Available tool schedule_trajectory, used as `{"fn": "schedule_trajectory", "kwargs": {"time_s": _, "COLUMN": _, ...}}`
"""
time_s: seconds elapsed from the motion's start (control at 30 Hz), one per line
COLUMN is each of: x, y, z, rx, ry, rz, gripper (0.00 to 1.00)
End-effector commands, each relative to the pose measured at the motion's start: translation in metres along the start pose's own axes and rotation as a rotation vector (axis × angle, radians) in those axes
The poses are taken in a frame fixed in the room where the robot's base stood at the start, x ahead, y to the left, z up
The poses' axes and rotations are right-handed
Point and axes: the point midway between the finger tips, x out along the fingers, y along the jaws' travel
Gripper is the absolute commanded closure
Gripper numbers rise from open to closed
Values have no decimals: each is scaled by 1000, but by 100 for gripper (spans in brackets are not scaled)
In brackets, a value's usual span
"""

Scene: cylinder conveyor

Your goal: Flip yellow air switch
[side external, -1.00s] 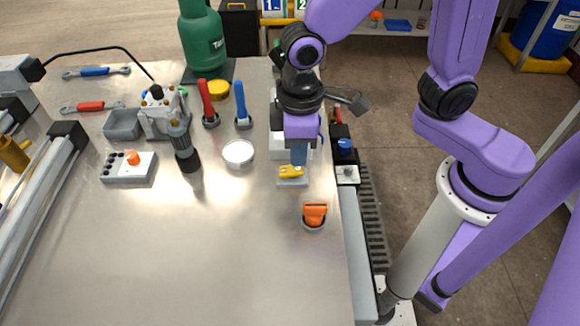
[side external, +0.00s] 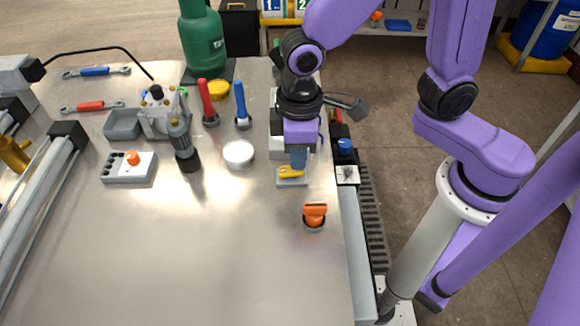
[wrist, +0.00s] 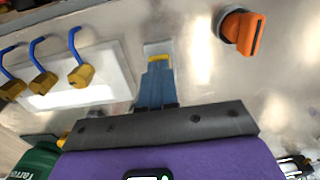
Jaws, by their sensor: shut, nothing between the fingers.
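The yellow air switch (side external: 289,172) is a small yellow lever on a light grey base (side external: 292,182) near the right side of the metal table. My gripper (side external: 298,166) points down at it, shut and empty, with blue fingertips at or just above the lever's right part. In the wrist view, the shut blue fingers (wrist: 156,75) cover much of the switch. A strip of yellow (wrist: 158,58) and part of the pale base (wrist: 157,47) show beyond the tips. I cannot tell if the fingers touch the lever.
An orange knob (side external: 314,213) stands close by, in front and to the right. A white round lid (side external: 238,154) lies left of the switch. Red (side external: 207,98) and blue (side external: 241,100) handles stand behind it. A panel with blue hooked valves (wrist: 80,75) is beside my gripper. The front table is clear.

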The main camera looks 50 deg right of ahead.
Motion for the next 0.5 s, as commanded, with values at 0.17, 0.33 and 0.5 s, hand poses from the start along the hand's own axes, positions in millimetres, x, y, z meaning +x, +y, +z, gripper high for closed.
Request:
{"fn": "schedule_trajectory", "kwargs": {"time_s": 0.17, "x": 3, "y": 0, "z": 0, "rx": 0, "ry": -2, "rz": 0, "gripper": 100}}
{"fn": "schedule_trajectory", "kwargs": {"time_s": 0.33, "x": 5, "y": 0, "z": 0, "rx": 0, "ry": -1, "rz": 0, "gripper": 100}}
{"fn": "schedule_trajectory", "kwargs": {"time_s": 0.5, "x": 7, "y": 0, "z": 0, "rx": 0, "ry": -1, "rz": 0, "gripper": 100}}
